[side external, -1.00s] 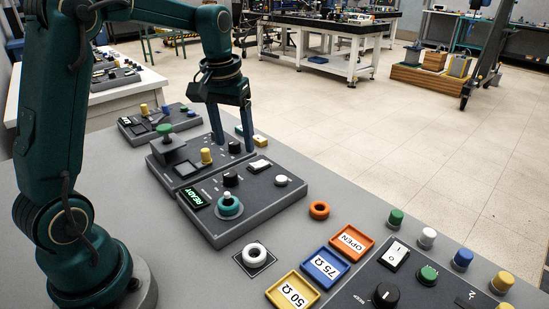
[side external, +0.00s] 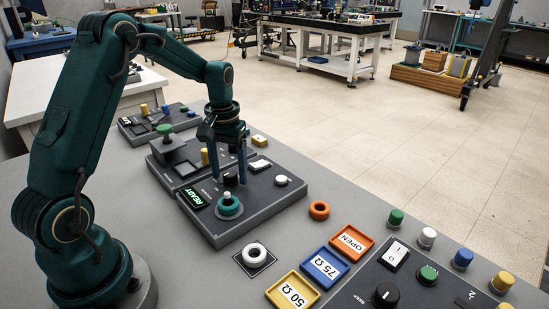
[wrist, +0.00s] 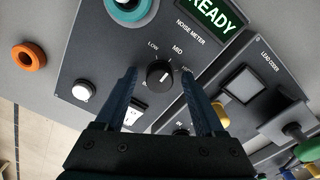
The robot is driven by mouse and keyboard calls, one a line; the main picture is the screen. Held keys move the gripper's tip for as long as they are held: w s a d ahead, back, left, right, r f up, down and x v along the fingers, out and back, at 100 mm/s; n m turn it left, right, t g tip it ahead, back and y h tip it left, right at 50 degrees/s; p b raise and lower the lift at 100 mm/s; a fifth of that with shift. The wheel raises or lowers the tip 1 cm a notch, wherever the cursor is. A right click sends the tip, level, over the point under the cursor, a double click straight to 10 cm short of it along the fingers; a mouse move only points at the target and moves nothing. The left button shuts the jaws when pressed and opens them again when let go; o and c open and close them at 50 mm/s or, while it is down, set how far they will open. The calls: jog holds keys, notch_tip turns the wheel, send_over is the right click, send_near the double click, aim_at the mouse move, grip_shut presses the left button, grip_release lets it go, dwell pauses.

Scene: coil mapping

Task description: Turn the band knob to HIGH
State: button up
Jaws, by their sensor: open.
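The black band knob (wrist: 160,73) stands on the dark noise meter panel (wrist: 100,50), with LOW, MID and HIGH printed around it. Its white mark appears to point toward MID, though it is small. HIGH is partly hidden by a finger. My gripper (wrist: 158,78) is open in the wrist view, with one finger on each side of the knob and gaps between. In the side view my gripper (side external: 228,178) points down over the panel, and the black knob (side external: 230,180) shows between the fingers. I cannot tell the exact height of the fingertips.
A lit READY display (side external: 195,198), a teal ring (side external: 229,207) on a post, a white button (side external: 282,181) and a rocker switch (side external: 260,165) share the panel. An orange ring (side external: 319,210) lies beside it. The lead coder panel (wrist: 262,70) adjoins it.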

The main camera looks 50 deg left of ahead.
grip_shut()
jog(key=m, duration=0.4)
jog(key=shift+m, duration=0.3)
jog(key=m, duration=0.4)
jog(key=shift+a, duration=0.1)
jog(key=shift+m, duration=0.3)
dwell(0.3)
grip_release()
